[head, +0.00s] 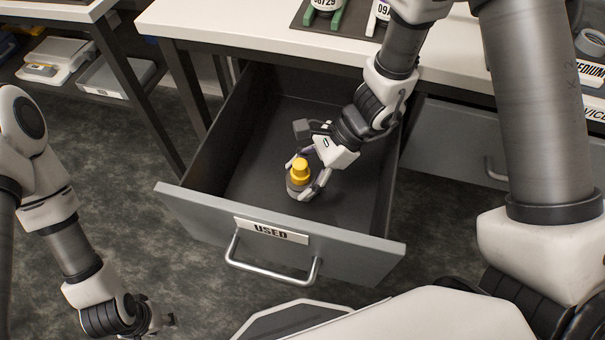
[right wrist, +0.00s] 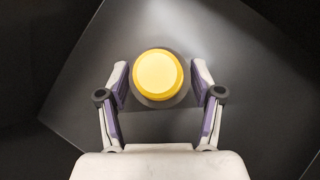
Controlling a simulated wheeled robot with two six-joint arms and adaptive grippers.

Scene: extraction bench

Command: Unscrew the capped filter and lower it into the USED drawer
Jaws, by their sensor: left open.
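The filter (head: 297,187) is a dark grey body with a yellow cap (head: 300,168). It is upright inside the open USED drawer (head: 337,253), at or just above the floor; I cannot tell which. My right gripper (head: 303,178) reaches down into the drawer with a finger on either side of the filter. In the right wrist view the yellow cap (right wrist: 158,75) is between the fingertips, with narrow gaps, and the fingers look open. My left gripper (head: 168,320) hangs low at the bottom left, away from the drawer, open and empty.
The drawer's floor (head: 260,160) is otherwise bare. The white bench top (head: 250,38) lies behind, with a dark mat (head: 348,22) holding labelled items. A closed drawer (head: 455,140) is at the right.

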